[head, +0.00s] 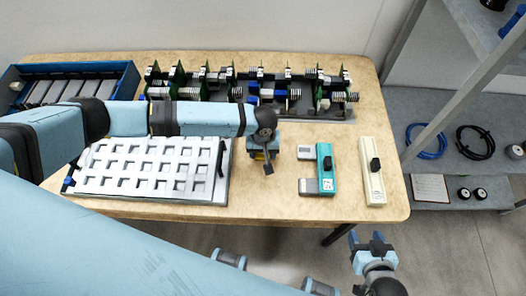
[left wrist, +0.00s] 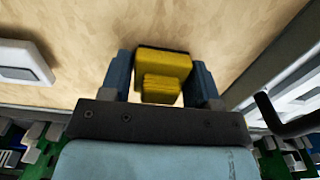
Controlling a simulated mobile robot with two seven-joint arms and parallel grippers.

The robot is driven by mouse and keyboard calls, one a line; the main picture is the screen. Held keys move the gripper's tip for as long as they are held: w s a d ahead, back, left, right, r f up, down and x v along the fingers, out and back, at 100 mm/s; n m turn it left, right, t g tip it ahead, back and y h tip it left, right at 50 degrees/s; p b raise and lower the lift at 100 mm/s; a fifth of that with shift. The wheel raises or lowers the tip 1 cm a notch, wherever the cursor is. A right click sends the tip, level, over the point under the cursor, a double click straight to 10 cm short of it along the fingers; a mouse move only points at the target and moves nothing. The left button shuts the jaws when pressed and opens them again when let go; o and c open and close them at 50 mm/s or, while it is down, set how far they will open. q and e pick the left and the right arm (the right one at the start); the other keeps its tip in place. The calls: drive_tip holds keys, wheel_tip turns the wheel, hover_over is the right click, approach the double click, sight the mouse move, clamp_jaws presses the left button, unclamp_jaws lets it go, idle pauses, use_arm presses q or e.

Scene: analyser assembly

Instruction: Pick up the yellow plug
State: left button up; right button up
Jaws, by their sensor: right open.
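The yellow plug (left wrist: 163,64) sits between the two fingers of my left gripper (left wrist: 162,75) in the left wrist view. Its wide part reaches across to both fingers; whether they press on it cannot be told. In the head view my left gripper (head: 263,143) points down at the table, right of the white grid tray, and only a little of the yellow plug (head: 259,156) shows beneath it. Whether the plug rests on the table or is lifted is unclear. My right gripper (head: 370,243) is open and empty, in front of the table's edge.
The white grid tray (head: 150,187) lies left of the plug. A teal device (head: 325,165) and a cream device (head: 372,180) lie to the right. Circuit boards (head: 260,88) line the back, with a blue bin (head: 128,85) at left. Bare table (head: 285,205) lies in front.

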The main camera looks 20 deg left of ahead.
use_arm(q)
drive_tip(key=c, duration=0.6)
wheel_tip(320, 180, up, 20)
drive_tip(key=shift+r, duration=0.1)
idle(0.4)
drive_tip(key=shift+f, duration=4.5)
drive_tip(key=shift+f+b, duration=1.3)
drive_tip(key=shift+f, duration=4.35)
drive_tip(key=o, duration=1.1)
